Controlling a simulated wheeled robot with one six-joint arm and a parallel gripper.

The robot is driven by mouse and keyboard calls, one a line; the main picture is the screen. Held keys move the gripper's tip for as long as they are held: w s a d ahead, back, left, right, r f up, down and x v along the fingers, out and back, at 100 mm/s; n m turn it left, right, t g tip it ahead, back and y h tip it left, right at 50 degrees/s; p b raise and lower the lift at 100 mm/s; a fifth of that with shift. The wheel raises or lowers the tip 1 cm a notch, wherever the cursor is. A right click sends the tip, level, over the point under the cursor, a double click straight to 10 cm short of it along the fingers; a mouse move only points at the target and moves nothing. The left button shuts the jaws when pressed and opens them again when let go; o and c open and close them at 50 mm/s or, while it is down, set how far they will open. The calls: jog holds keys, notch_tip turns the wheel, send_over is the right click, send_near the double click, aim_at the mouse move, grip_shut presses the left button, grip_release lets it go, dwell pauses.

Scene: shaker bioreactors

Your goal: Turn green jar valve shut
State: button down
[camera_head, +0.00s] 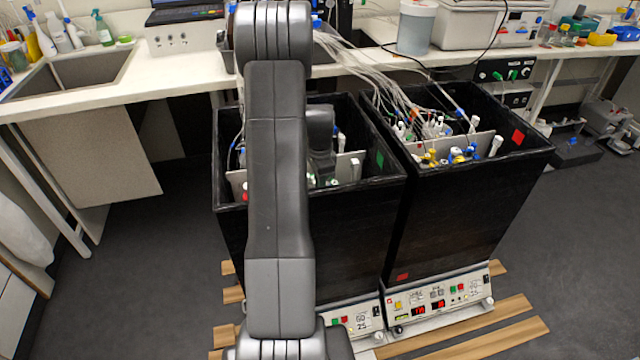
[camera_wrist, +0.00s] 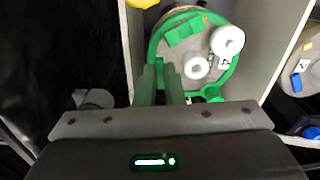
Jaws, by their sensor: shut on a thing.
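The green jar (camera_wrist: 222,73) shows in the wrist view as a round grey lid with a green rim, two white caps and green fittings on top. It sits inside a compartment with pale walls. My gripper (camera_wrist: 160,70) is at the left edge of the lid, its two fingers close together and shut on the green valve, which is mostly hidden between them. Another green fitting (camera_wrist: 210,93) sticks out at the lower rim, right of the fingers.
A second black box (camera_head: 450,220) with tubes and coloured caps stands to the right. A pale divider (camera_wrist: 282,50) runs close on the jar's right, with another jar (camera_wrist: 300,72) beyond it. Floor is open at left.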

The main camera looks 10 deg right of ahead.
jog(key=shift+m, duration=0.5)
jog(key=c, duration=1.5)
grip_release()
jog(key=shift+r, duration=0.1)
notch_tip(320, 180, up, 14)
jog(key=shift+f, duration=0.2)
jog(key=shift+f, duration=0.1)
